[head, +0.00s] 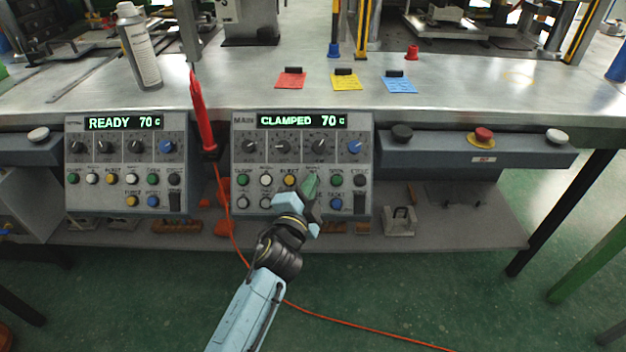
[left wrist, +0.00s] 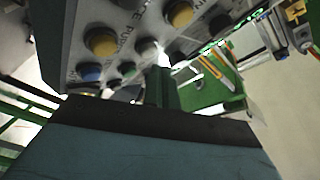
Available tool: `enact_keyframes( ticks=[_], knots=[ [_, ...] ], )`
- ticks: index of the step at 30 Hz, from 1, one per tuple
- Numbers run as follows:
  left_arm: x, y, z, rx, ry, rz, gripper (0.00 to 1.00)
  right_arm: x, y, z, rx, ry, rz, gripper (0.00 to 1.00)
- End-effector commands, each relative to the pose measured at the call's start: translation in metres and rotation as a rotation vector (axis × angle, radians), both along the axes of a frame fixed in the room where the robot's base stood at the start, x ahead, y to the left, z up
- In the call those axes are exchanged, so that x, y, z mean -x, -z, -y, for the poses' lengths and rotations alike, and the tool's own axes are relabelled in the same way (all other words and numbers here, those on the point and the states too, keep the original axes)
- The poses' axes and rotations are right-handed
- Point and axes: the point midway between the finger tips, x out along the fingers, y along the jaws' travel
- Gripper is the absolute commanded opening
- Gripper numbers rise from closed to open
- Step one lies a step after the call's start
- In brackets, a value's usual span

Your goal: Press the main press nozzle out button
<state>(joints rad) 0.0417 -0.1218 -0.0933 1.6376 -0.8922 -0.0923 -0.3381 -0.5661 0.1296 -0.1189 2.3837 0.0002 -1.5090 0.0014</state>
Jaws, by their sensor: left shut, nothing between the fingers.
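The main press panel (head: 302,160) is the right-hand control box; its display reads "MAIN CLAMPED 70 C". Its upper button row has green, white, yellow, green and black buttons visible. My left gripper (head: 311,187) covers the spot between the yellow and right green buttons, where the nozzle out button would sit. In the left wrist view, the shut fingertips (left wrist: 159,80) are close to a white button (left wrist: 147,51), partly covering it. I cannot tell whether they touch it. Yellow buttons and a blue button show around it. The small labels are mostly unreadable. My right gripper is out of view.
A similar panel (head: 124,165) on the left reads "READY 70 C". A red tool (head: 203,110) with an orange cable hangs between the panels. A red emergency button (head: 481,136) is on the bar at right. A metal table (head: 440,100) lies behind, with coloured cards.

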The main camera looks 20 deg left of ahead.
Motion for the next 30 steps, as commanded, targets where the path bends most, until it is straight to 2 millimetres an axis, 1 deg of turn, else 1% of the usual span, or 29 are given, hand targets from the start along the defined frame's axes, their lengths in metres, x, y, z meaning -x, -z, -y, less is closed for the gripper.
enact_keyframes(
  ticks=[6,13,30],
  knots=[
    [-0.0006,0.0007,-0.0002,0.0,0.0,0.0,0.0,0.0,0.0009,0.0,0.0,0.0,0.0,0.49],
    [-0.0059,0.006,-0.0017,-0.001,0.0,0.0,0.0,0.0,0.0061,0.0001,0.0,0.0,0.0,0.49],
    [-0.0079,0.007,-0.0023,-0.001,0.0,0.0,0.0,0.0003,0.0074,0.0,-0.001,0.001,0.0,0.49]
  ],
)
